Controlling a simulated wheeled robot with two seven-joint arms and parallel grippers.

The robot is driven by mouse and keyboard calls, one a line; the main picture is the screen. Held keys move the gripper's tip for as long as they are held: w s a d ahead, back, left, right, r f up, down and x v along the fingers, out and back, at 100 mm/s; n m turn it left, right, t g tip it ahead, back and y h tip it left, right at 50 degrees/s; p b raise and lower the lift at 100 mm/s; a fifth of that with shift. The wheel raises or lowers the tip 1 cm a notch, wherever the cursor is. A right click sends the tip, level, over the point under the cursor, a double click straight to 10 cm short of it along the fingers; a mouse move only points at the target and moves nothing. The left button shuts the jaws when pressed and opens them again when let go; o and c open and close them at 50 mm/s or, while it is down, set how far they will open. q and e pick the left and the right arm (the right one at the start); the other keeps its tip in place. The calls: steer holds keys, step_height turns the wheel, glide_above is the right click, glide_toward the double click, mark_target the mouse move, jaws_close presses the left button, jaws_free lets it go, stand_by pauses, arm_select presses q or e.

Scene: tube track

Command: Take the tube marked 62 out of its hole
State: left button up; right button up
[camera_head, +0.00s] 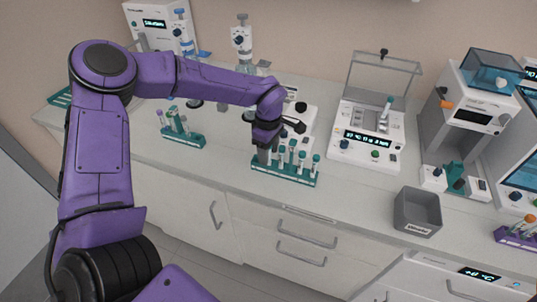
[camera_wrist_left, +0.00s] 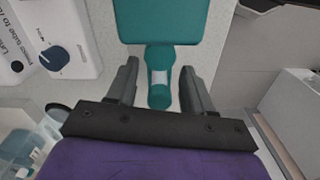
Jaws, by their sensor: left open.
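A teal rack (camera_head: 284,178) on the bench holds several upright teal-capped tubes (camera_head: 302,156). My left gripper (camera_head: 263,158) points down at the rack's left end. In the left wrist view its open fingers (camera_wrist_left: 159,68) stand on either side of a teal-capped tube (camera_wrist_left: 158,97) with a pale label band. A gap shows between each finger and this tube. The teal rack (camera_wrist_left: 165,20) shows beyond it. I cannot read any number on the tubes, so I cannot tell which is marked 62. In the head view my gripper hides the rack's left end. My right gripper is not in view.
Another teal rack with tubes (camera_head: 184,138) stands to the left. A device with a raised clear lid (camera_head: 365,145) and a grey waste bin (camera_head: 417,212) are to the right. A purple rack (camera_head: 517,238) is at the far right. The bench front edge runs close to the racks.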

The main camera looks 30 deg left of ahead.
arm_select(q)
steer(key=shift+w, duration=0.1)
steer(key=c, duration=0.9)
steer(key=shift+r, duration=0.55)
steer(key=s+d+r+b, duration=0.2)
steer(key=d+r, duration=0.1)
steer(key=r, duration=0.1)
steer(key=s+d+r+b, duration=0.1)
steer(key=s+d+r, duration=0.2)
steer(key=d+r, duration=0.1)
steer(key=s+d+r+b, duration=0.2)
steer(key=s+d+r, duration=0.1)
steer(key=d+r, duration=0.1)
steer(key=shift+s+d+b, duration=0.2)
steer(key=shift+b, duration=0.15)
